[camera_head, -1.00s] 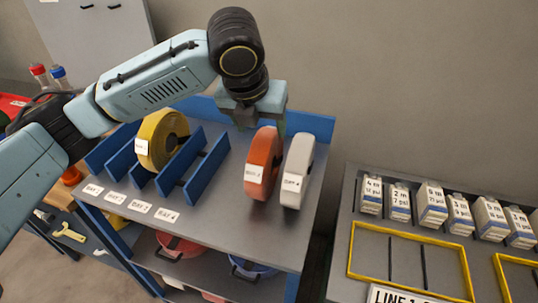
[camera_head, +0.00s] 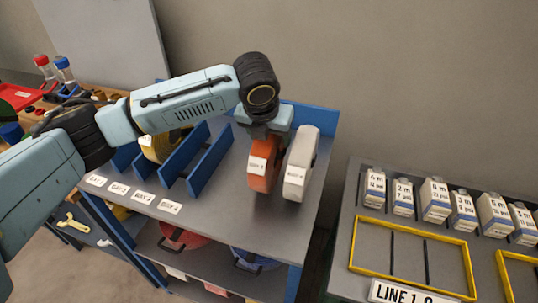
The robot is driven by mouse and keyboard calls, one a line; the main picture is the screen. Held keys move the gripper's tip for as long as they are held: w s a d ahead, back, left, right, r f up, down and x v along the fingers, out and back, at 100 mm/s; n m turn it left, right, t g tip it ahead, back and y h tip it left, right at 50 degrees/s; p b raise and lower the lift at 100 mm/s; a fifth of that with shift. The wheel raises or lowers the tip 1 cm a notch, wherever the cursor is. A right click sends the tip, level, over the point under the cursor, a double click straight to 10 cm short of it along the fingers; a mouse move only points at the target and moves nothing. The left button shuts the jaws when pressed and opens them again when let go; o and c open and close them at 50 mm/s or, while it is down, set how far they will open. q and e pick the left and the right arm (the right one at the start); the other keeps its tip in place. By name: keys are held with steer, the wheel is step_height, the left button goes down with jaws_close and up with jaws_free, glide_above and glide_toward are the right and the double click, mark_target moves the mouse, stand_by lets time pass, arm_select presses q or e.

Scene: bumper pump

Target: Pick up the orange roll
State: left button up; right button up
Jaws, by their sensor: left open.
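The orange roll (camera_head: 263,175) stands upright on the grey top of the cart, with a white label on its front. A white roll (camera_head: 299,170) stands upright close beside it on the right. My left gripper (camera_head: 266,133) is open and points down at the top of the orange roll. Its fingertips are hidden behind or around the upper part of the roll, so I cannot tell whether they touch it. My right gripper is not in view.
Blue dividers (camera_head: 208,162) stand left of the rolls, with a yellow roll (camera_head: 158,146) among them, partly behind my arm. A blue rim edges the cart's back. At right, a table holds small white boxes (camera_head: 435,200) and a yellow frame (camera_head: 412,283).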

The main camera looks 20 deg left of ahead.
arm_select(q)
steer(key=shift+w+f, duration=0.2)
steer(key=shift+f, duration=0.45)
jaws_close()
steer(key=shift+w+r, duration=0.1)
steer(key=shift+r, duration=0.1)
